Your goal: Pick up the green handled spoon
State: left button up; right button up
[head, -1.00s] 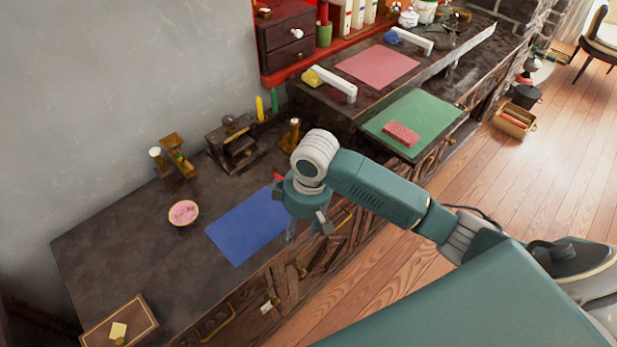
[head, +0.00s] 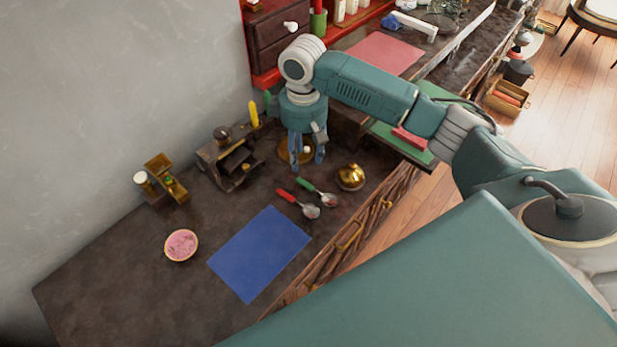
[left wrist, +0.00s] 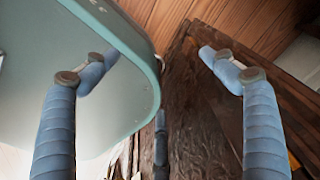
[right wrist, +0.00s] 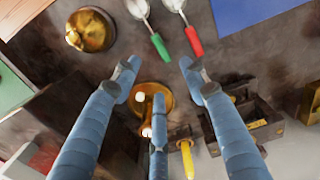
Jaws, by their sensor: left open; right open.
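The green-handled spoon (head: 318,193) lies on the dark worktop, next to the red-handled spoon (head: 299,204). In the right wrist view, the green handle (right wrist: 160,46) and red handle (right wrist: 194,41) are at the top, with the bowls cut by the frame edge. My right gripper (head: 307,164) is open and empty. It points down beyond the spoons, over a brass candle holder (right wrist: 150,98), with its fingertips (right wrist: 160,75) short of the green handle in the wrist view. My left gripper (left wrist: 155,58) is open and empty beside dark woodwork, outside the head view.
A brass dome (head: 350,177) sits close right of the spoons. A blue mat (head: 260,254) and a pink-filled bowl (head: 181,245) lie nearer. A dark wooden stand (head: 228,160) and yellow candle (head: 254,114) are left of the right gripper.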

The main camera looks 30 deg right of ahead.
send_over(306, 181)
jog(key=f, duration=0.4)
jog(key=shift+s+a+f, duration=0.1)
jog(key=shift+s+f, duration=0.05)
jog(key=shift+s, duration=0.05)
jog(key=shift+f, duration=0.3)
notch_tip(306, 181, down, 5)
jog(key=shift+w+r+p, duration=0.1)
jog(key=shift+w+p, duration=0.05)
jog(key=shift+p, duration=0.15)
pick_arm(q)
jog(key=s, duration=0.3)
jog(key=shift+s+r, duration=0.2)
jog(key=shift+s, duration=0.1)
pick_arm(e)
jog(key=c, duration=1.1)
